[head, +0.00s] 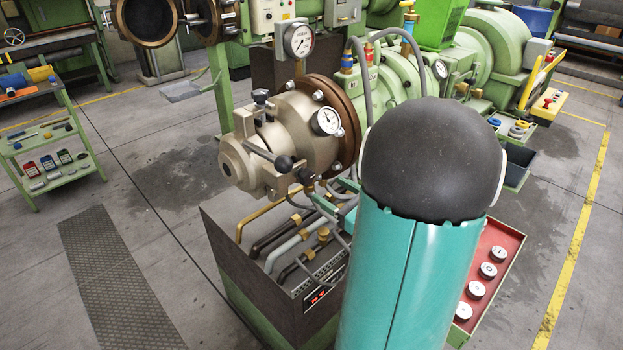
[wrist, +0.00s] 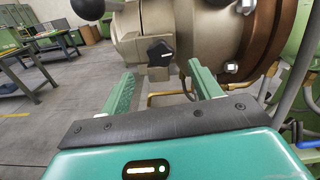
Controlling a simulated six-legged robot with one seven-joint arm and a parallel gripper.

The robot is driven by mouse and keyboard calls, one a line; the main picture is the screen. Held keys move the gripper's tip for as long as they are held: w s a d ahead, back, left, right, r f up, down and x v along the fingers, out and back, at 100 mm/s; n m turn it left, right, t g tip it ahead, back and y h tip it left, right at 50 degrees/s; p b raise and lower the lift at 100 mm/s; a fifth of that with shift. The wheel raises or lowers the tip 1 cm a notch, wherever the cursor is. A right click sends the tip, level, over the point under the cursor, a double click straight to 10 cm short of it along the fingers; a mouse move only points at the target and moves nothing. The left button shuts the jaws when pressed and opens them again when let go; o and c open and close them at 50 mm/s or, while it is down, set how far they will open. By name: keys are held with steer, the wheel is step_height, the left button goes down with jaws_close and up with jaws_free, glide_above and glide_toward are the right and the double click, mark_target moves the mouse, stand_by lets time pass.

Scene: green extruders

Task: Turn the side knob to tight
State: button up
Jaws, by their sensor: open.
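The side knob (wrist: 160,50) is black with a lobed edge and a white pointer line. It sits on the side of the beige extruder head (wrist: 203,35) in the wrist view. The pointer lies nearly level, tilted slightly. My gripper (wrist: 162,70) is open and empty, with one teal finger to the lower left of the knob and the other to its lower right. The fingers look apart from the knob.
Brass pipes and hoses (head: 325,235) run below.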

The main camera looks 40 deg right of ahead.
mark_target(309, 178)
steer(key=w, duration=0.7)
steer(key=shift+w+a, duration=0.15)
steer(key=shift+w, duration=0.15)
steer(key=c, duration=1)
